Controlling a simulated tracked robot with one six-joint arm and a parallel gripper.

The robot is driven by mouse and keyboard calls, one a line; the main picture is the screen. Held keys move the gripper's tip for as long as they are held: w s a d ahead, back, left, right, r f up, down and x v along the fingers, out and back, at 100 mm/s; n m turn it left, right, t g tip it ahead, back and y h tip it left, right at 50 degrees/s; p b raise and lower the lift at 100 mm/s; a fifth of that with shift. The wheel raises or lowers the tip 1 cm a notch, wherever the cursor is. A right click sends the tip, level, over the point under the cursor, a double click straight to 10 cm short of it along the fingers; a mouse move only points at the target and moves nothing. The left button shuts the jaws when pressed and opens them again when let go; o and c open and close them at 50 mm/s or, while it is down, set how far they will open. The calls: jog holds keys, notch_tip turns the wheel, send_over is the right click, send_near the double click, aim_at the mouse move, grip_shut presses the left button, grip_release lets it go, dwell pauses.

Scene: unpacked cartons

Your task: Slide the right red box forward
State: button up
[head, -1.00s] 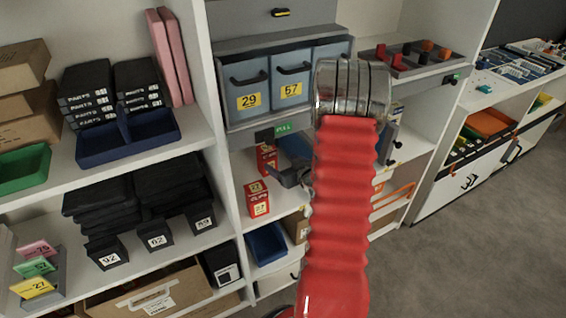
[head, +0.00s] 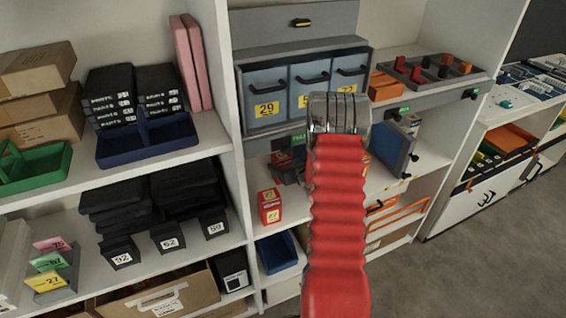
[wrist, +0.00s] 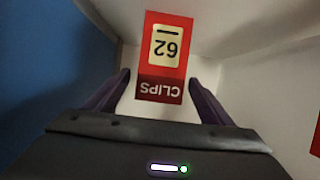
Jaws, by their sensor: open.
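A red box labelled 62 and CLIPS (wrist: 181,28) appears upside down in the wrist view, ahead of my gripper (wrist: 160,82). The purple fingers are open and spread either side of its lower end, with visible gaps; I see no contact. Another red box, labelled 27 (head: 270,207), stands on the middle shelf left of my red arm in the head view. A red sliver (wrist: 316,140) shows at the right edge of the wrist view. In the head view my arm hides most of the gripper and the area around the 62 box.
Grey-blue drawers (head: 265,97) hang just above the shelf bay. A blue panel (wrist: 50,75) is close on the left in the wrist view, and a white wall (wrist: 260,105) stands on the right. A blue bin (head: 277,252) sits below.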

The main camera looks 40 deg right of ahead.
jog(key=shift+x, duration=1.3)
jog(key=c, duration=1.3)
jog(key=shift+s, duration=0.1)
